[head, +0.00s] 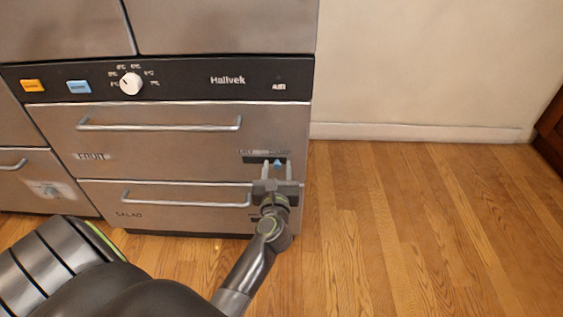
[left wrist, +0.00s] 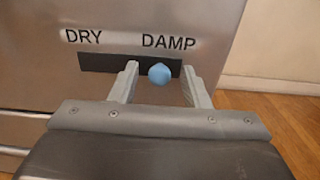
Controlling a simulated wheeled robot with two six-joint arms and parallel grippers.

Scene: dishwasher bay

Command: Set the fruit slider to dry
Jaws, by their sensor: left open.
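The fruit slider is a small blue knob (head: 277,164) in a dark slot on the right of the drawer labelled FRUIT (head: 150,150). In the left wrist view the blue knob (left wrist: 160,74) sits at the right part of the slot (left wrist: 100,62), under the word DAMP; DRY is printed to its left. My left gripper (head: 277,170) is open at the slider. In the left wrist view its two fingers (left wrist: 158,82) stand on either side of the knob, with gaps showing. My right gripper is not seen.
Below is the SALAD drawer (head: 170,205) with a bar handle; the FRUIT drawer's handle (head: 158,127) runs above. A black panel with a white dial (head: 131,83) and orange and blue buttons is on top. The wooden floor (head: 420,220) to the right is clear.

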